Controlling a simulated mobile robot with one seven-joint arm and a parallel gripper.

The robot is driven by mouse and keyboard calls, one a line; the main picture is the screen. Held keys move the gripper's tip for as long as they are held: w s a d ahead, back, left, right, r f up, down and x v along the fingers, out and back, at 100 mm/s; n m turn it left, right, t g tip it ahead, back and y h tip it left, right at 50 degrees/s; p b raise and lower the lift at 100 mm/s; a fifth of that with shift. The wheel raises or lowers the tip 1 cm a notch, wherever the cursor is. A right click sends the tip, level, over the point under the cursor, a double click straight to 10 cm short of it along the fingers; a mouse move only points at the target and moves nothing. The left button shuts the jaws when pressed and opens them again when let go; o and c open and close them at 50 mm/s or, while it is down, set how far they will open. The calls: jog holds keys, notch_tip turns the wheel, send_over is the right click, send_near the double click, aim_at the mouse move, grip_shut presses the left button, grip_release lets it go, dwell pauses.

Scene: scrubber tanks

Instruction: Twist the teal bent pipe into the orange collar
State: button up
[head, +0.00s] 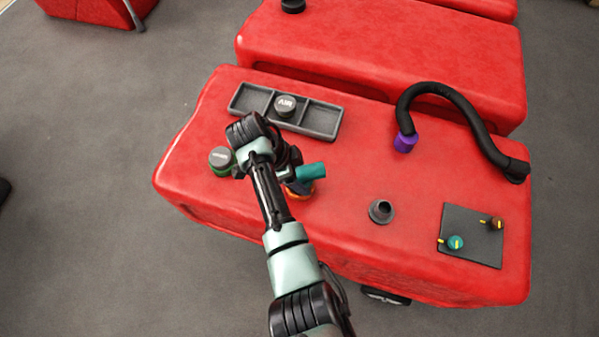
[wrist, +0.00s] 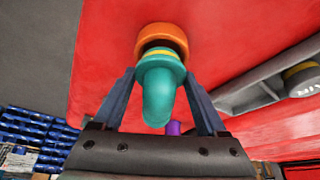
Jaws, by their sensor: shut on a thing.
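The teal bent pipe (wrist: 158,90) is between the two fingers of my gripper (wrist: 160,95), which is shut on it. A yellow band rings the pipe near its collar end. The orange collar (wrist: 162,38) is right beyond that end in the wrist view, with a dark gap showing between them. I cannot tell whether the pipe's end is inside the collar. In the head view the teal pipe (head: 312,171) sticks out to the right of my gripper (head: 288,178). The orange collar (head: 300,189) shows just below it, partly hidden by my arm.
On the red tank (head: 345,210) are a green-ringed cap (head: 221,160) to the left, a dark tray (head: 322,121) with an AIR cap (head: 286,106), a grey socket (head: 381,211), a black hose (head: 459,99) with a purple end (head: 405,142), and a valve panel (head: 472,225).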

jog(key=shift+f+b, duration=0.5)
jog(key=shift+f, duration=0.2)
dwell(1.5)
jog(key=shift+f+m+b, duration=0.1)
jog(key=shift+m+b, duration=0.2)
jog(key=shift+b, duration=0.05)
jog(key=shift+m+g, duration=0.3)
jog(key=shift+m, duration=0.2)
jog(key=shift+m+b, duration=0.3)
jog(key=shift+b, duration=0.15)
jog(key=shift+m+g, duration=0.4)
jog(key=shift+m+b, duration=0.3)
jog(key=shift+b, duration=0.2)
jog(key=shift+m, duration=0.5)
jog(key=shift+g+b, duration=0.3)
jog(key=shift+b, duration=0.15)
jog(key=shift+m+b, duration=0.3)
jog(key=shift+m, duration=0.4)
